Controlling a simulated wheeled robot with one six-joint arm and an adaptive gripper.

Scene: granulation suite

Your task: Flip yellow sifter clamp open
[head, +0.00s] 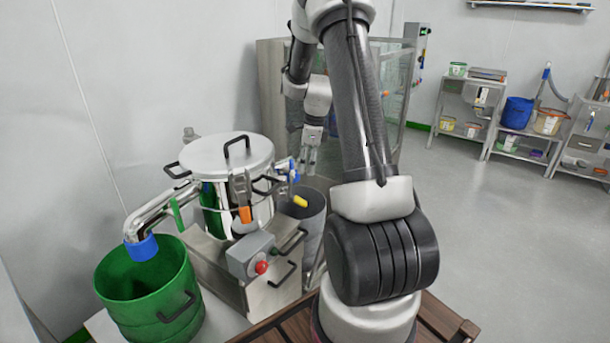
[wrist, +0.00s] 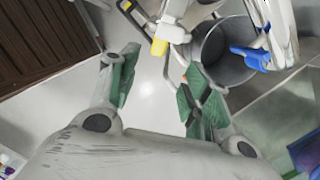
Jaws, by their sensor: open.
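The sifter (head: 235,155) is a steel drum with a lid, at the left of the head view. The yellow clamp handle (head: 300,202) sticks out from its right side, low and near a grey bin. In the wrist view the yellow handle tip (wrist: 159,47) shows just beyond the fingertips, roughly between them. My gripper (head: 311,160) is above and behind the clamp in the head view. In the wrist view my gripper (wrist: 160,70) is open, with green pads and nothing between them. No contact with the handle is visible.
A grey bin (head: 312,225) stands right of the sifter. An orange-handled clamp (head: 245,214) and a control box with a red button (head: 262,267) are at the front. A green bucket (head: 150,290) sits under the spout. Shelves (head: 465,105) stand far right, with open floor before them.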

